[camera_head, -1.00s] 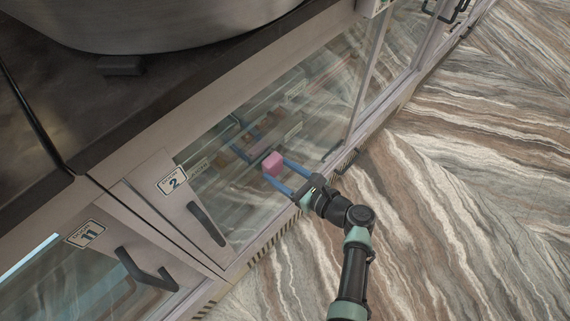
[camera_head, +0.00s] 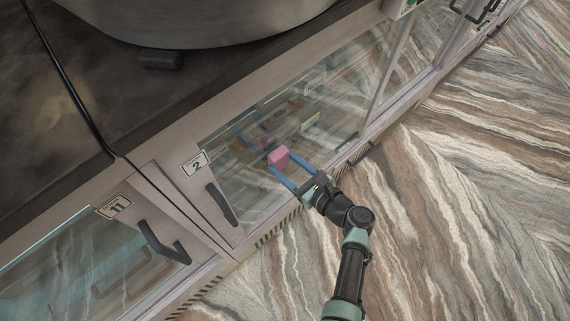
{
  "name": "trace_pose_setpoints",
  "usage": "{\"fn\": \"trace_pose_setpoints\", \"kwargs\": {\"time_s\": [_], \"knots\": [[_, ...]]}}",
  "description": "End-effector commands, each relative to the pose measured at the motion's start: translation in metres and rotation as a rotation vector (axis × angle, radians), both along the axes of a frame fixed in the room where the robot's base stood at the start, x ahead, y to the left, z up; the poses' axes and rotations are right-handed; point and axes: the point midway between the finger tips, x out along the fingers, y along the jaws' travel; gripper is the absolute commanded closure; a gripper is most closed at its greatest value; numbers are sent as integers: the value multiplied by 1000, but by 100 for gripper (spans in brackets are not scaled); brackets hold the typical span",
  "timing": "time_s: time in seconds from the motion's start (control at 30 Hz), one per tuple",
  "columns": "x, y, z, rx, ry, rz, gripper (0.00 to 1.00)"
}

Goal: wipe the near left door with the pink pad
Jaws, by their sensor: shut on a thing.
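The pink pad (camera_head: 279,157) is a small pink block held at the tips of my gripper's blue fingers. My gripper (camera_head: 283,169) is shut on it, in front of the glass of the door labelled 2 (camera_head: 243,197). The pad's reflection is hard to make out, so I cannot tell whether it touches the glass. The door labelled 2 has a dark upright handle (camera_head: 221,204) at its left. A door labelled 11 (camera_head: 84,269) with a dark handle (camera_head: 164,243) is at the lower left.
A dark counter top (camera_head: 75,120) carries a large metal pan (camera_head: 205,18) above the doors. Glass fronts continue to the upper right, with another dark handle (camera_head: 487,12) there. The patterned floor (camera_head: 470,190) to the right is clear.

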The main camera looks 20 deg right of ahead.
Motion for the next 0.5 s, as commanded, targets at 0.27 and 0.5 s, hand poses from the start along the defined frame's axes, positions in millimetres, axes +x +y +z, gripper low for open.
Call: {"fn": "trace_pose_setpoints", "kwargs": {"time_s": [0.27,0.5], "knots": [[10,-23,-2,-1,-1,-4,83],[14,-32,0,0,-1,-2,83]]}}
